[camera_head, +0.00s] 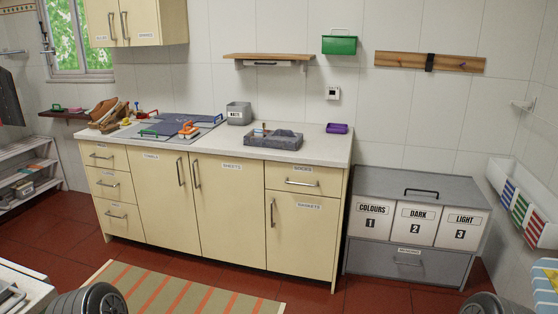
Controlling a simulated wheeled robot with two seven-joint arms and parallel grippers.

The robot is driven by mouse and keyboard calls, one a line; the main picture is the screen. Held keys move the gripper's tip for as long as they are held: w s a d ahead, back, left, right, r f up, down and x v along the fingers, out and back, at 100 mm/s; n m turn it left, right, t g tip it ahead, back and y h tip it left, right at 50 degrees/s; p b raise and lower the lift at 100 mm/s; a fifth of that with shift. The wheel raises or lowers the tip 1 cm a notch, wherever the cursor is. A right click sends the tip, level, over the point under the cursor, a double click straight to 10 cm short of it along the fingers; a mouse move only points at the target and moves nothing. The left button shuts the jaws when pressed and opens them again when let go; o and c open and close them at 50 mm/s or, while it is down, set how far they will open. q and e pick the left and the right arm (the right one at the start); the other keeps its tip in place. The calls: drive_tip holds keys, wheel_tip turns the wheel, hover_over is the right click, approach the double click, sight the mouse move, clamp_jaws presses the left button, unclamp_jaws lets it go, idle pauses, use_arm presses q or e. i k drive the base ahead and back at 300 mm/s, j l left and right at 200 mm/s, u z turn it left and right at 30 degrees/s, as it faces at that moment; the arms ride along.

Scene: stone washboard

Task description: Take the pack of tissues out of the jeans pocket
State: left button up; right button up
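A flat blue-grey item (160,128), possibly the folded jeans, lies on the left part of the counter (235,150). Several small coloured items lie on and around it, including an orange-and-blue one (188,131). At this size I cannot make out a pocket or tell which item, if any, is the pack of tissues. Neither of my grippers is in view; only dark rounded parts of my arms show at the bottom left and bottom right edges.
A grey bin (239,113) and a purple container (337,128) stand on the counter. A wooden shelf (268,56) and green box (339,45) hang above. Grey laundry sorter (417,188) stands right of the cabinets. A striped rug (180,294) lies in front on the red floor.

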sight(257, 131)
drive_tip(key=i+l+u, duration=0.3)
drive_tip(key=i+l, duration=0.3)
drive_tip(key=i+l+u, duration=0.25)
drive_tip(key=i+l, duration=0.3)
drive_tip(key=l, duration=0.25)
drive_tip(key=i+l+z, duration=0.1)
drive_tip(key=i+l, duration=0.2)
drive_tip(key=i+l+z, duration=0.15)
drive_tip(key=i, duration=0.3)
drive_tip(key=i+l+z, duration=0.1)
drive_tip(key=i+l, duration=0.2)
drive_tip(key=i, duration=0.1)
